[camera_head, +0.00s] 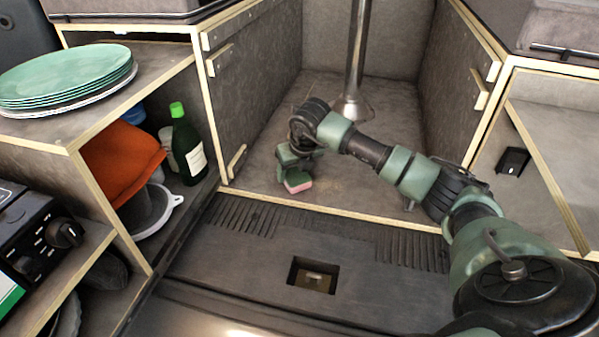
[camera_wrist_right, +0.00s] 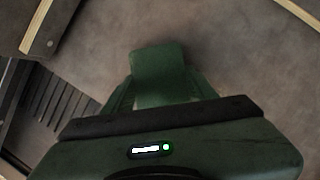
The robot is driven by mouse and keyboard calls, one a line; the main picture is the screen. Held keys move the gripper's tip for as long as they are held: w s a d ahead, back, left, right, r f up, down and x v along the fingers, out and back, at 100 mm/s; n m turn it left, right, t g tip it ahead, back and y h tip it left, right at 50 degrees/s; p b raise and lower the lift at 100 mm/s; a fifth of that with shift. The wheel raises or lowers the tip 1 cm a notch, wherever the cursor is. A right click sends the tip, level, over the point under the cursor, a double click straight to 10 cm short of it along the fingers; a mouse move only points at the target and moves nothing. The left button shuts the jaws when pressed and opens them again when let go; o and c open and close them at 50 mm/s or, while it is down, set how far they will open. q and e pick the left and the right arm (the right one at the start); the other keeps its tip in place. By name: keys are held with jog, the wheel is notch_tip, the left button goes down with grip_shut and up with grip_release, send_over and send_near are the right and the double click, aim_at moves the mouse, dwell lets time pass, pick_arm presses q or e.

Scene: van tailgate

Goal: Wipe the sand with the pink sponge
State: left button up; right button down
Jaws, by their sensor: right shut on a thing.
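My right gripper (camera_head: 292,168) reaches down to the grey floor of the middle bay (camera_head: 375,180), near its front left. It is shut on the pink sponge (camera_head: 298,184), which has a pink layer and a green layer. The sponge is low, at or just above the floor; I cannot tell if it touches. In the right wrist view the sponge's green side (camera_wrist_right: 158,70) shows between the fingers of the right gripper (camera_wrist_right: 160,90). Sand is hard to make out; the floor around the sponge looks faintly tan. My left gripper is not in view.
A metal table leg (camera_head: 357,60) stands on the floor behind my right arm. Wooden-edged panels (camera_head: 245,100) wall the bay on both sides. The left shelf holds green plates (camera_head: 65,75), a dark green bottle (camera_head: 187,145) and an orange item (camera_head: 120,160). Floor right of the sponge is clear.

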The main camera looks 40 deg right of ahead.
aim_at(330, 182)
jog(key=shift+w+d+f, duration=0.1)
jog(key=shift+w+d, duration=0.15)
jog(key=shift+d, duration=0.25)
jog(key=shift+s+d+f, duration=0.15)
jog(key=shift+s+d, duration=0.45)
jog(key=shift+s, duration=0.15)
jog(key=shift+s+d+f, duration=0.1)
jog(key=shift+s+d, duration=0.45)
jog(key=shift+s, duration=0.2)
jog(key=shift+s+d, duration=1)
jog(key=shift+s, duration=0.25)
jog(key=shift+s+d+r, duration=0.1)
jog(key=shift+s+d, duration=1.05)
jog(key=shift+s, duration=0.05)
